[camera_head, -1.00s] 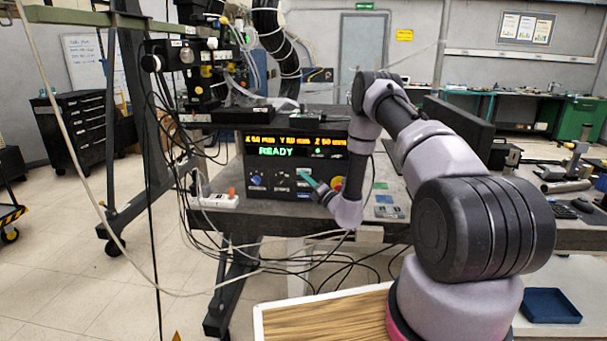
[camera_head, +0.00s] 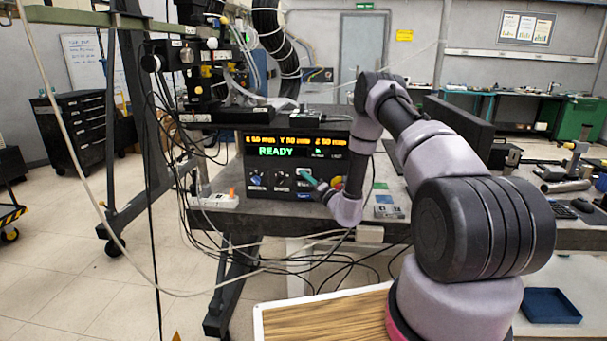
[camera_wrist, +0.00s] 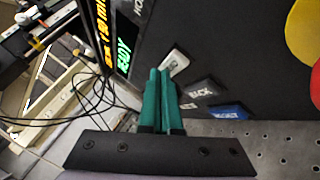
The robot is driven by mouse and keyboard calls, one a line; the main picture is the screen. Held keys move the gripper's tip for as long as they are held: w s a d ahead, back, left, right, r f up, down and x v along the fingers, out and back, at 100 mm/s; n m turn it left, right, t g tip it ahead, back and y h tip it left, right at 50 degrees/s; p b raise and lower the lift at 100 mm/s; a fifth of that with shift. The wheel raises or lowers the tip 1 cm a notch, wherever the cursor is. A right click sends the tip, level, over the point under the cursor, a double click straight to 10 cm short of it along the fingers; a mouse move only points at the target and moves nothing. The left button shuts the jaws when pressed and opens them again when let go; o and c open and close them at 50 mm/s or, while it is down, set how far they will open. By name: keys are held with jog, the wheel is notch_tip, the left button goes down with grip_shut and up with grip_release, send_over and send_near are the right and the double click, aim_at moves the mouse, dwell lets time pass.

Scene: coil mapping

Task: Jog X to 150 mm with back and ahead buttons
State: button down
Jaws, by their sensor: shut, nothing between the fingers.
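The control panel (camera_head: 270,189) stands on the grey bench, its display (camera_head: 296,147) showing a yellow row of X, Y and Z values in mm and a green READY. The X figure looks like 50 but is small. My gripper (camera_head: 306,174) is shut and empty, its teal fingers at the lower panel buttons. In the wrist view, the fingertips (camera_wrist: 160,74) are beside a pale button (camera_wrist: 175,65), its label unreadable; I cannot tell if they touch it.
A red mushroom button (camera_wrist: 315,80) with yellow (camera_wrist: 304,34) beside it is at the wrist view's right edge. A blue knob (camera_head: 257,181) is at the panel's left. Loose cables (camera_head: 290,262) hang below the bench front. A white power strip (camera_head: 215,201) lies left of the panel.

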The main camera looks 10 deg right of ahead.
jog(key=shift+w+d, duration=0.1)
jog(key=shift+w, duration=0.1)
jog(key=shift+s, duration=0.15)
dwell(0.5)
jog(key=shift+s+a, duration=0.25)
jog(key=shift+s, duration=0.35)
jog(key=shift+s+a, duration=0.25)
jog(key=shift+s, duration=0.55)
jog(key=shift+s+a, duration=0.3)
jog(key=shift+s, duration=0.5)
jog(key=shift+s+a, duration=0.25)
jog(key=shift+s, duration=0.55)
